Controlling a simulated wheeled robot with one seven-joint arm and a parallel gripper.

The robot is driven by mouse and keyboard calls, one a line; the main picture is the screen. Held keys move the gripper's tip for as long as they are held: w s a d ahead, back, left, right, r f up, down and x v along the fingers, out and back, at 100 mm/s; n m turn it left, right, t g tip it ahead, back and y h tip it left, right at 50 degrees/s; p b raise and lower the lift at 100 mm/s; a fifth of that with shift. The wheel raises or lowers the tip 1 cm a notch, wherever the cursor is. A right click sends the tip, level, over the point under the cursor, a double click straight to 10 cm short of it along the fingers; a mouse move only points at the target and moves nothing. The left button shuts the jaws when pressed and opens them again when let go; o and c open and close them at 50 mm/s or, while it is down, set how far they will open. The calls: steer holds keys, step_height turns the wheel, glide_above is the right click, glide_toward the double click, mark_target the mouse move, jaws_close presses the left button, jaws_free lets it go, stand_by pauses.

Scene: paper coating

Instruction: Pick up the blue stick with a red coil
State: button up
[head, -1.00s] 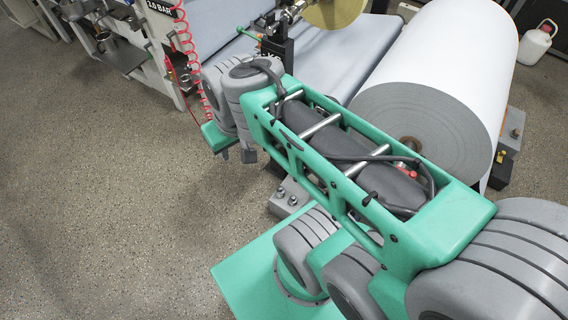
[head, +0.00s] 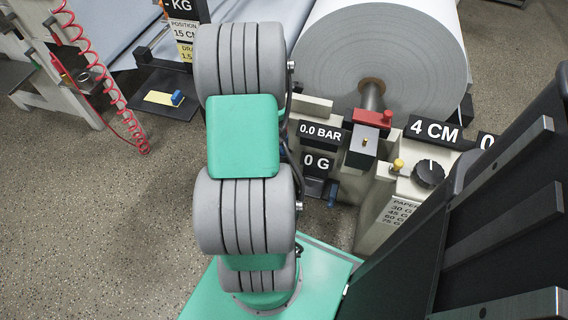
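A red coil (head: 117,98) hangs beside the machine at the upper left in the head view. It runs slanting down to the right, and its lower end is over the floor. I cannot make out a blue stick attached to it. A small blue piece (head: 178,98) sits on a yellow pad to the right of the coil, apart from it. My gripper does not show in the head view. My grey and green arm fills the middle of the picture, to the right of the coil.
A large paper roll (head: 375,55) stands at the upper right. Below it are a control box (head: 395,205) with a black knob (head: 428,174) and labels such as a 0.0 BAR sign (head: 320,131). The speckled floor (head: 90,230) at lower left is clear.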

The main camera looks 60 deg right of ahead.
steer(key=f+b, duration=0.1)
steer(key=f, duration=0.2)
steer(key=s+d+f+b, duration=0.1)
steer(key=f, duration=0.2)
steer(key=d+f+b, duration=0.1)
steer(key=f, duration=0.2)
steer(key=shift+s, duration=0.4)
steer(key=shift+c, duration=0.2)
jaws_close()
